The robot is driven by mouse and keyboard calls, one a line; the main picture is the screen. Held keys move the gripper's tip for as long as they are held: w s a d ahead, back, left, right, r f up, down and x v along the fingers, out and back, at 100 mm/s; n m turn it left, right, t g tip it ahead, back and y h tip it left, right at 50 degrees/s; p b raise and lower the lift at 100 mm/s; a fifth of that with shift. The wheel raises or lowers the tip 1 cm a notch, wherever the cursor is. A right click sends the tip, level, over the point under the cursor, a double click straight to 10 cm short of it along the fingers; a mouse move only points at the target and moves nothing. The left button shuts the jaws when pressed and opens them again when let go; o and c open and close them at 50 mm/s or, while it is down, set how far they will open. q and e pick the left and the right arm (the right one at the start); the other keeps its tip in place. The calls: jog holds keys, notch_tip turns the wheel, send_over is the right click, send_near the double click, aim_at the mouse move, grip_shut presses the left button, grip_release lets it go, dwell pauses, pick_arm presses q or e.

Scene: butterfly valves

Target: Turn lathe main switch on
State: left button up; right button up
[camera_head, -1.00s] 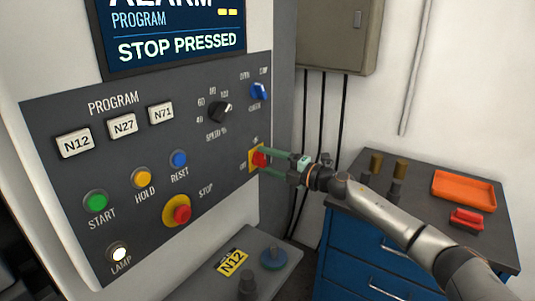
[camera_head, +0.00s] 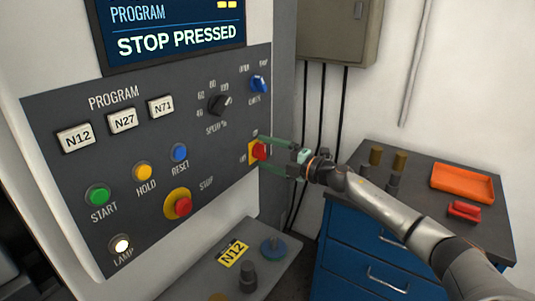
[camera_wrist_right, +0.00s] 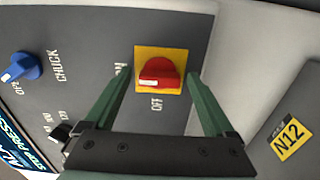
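The main switch is a red knob (camera_head: 259,150) on a yellow plate (camera_wrist_right: 143,59) at the right edge of the control panel. In the right wrist view the red knob (camera_wrist_right: 163,72) lies crosswise, its white mark at the end facing the ON label; OFF is printed below it. My right gripper (camera_head: 268,154) is open, one finger on each side of the knob. In the right wrist view its fingertips (camera_wrist_right: 161,76) show gaps to the knob. My left gripper is not in view.
The panel has a screen (camera_head: 176,30) reading STOP PRESSED, a red stop button (camera_head: 182,206), a blue chuck knob (camera_head: 259,83) and a lit lamp (camera_head: 120,245). A blue cabinet (camera_head: 367,247) with an orange tray (camera_head: 462,183) stands at right.

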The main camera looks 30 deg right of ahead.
jog(key=b+v, duration=0.3)
jog(key=v, duration=0.9)
jog(key=shift+s, duration=0.25)
dwell(0.3)
jog(key=shift+f, duration=0.1)
dwell(0.5)
